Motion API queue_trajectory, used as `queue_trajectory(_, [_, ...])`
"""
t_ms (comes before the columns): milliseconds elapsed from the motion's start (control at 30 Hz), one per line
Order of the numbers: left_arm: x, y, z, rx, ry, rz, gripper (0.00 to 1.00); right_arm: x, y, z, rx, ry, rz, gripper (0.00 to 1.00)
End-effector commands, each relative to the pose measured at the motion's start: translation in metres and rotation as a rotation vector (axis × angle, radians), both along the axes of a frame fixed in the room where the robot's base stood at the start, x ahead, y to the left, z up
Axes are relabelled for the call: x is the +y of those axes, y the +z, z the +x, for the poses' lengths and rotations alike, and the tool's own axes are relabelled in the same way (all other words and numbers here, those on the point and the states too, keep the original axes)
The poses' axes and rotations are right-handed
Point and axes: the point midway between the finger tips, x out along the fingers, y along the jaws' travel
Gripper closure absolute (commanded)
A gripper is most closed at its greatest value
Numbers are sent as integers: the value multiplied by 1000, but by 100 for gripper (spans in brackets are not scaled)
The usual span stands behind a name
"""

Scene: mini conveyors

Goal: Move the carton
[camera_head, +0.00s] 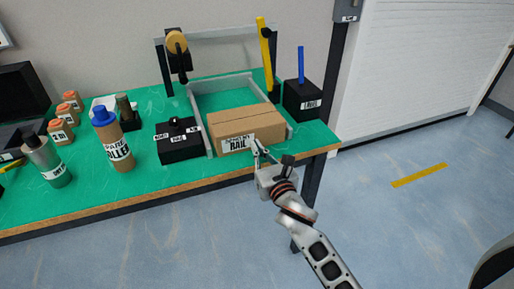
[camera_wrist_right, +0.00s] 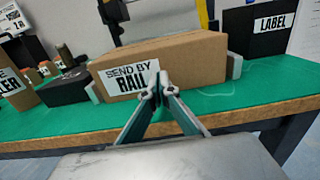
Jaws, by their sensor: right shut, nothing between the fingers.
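The carton (camera_head: 262,122) is a brown box with a white label that reads "SEND BY RAIL". It lies at the front end of a grey-railed mini conveyor (camera_head: 222,84) on the green table. It also fills the middle of the right wrist view (camera_wrist_right: 190,66). My right gripper (camera_head: 257,146) is in front of the carton's near face, close to the label. Its fingers are shut with nothing between them, and they cover part of the label in the right wrist view (camera_wrist_right: 158,82). I cannot tell whether the fingertips touch the carton. My left gripper is not in view.
A black box (camera_head: 180,142) stands left of the carton, and a black box labelled "LABEL" (camera_head: 303,100) stands right of it. Several bottles, including a brown one with a blue cap (camera_head: 115,147), stand further left. The floor in front is clear.

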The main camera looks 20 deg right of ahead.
Motion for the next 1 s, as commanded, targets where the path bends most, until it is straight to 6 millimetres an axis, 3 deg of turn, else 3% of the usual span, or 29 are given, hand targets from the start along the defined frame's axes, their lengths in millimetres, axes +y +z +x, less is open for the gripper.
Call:
queue_trajectory(167, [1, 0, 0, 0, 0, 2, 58, 0, 1, 2, -1, 0, -1, 100])
queue_trajectory(500, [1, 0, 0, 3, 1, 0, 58, 1, 1, 39, -1, 0, -2, 100])
queue_trajectory(1000, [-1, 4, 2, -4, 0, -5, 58, -1, 1, 40, -1, 0, -1, 100])
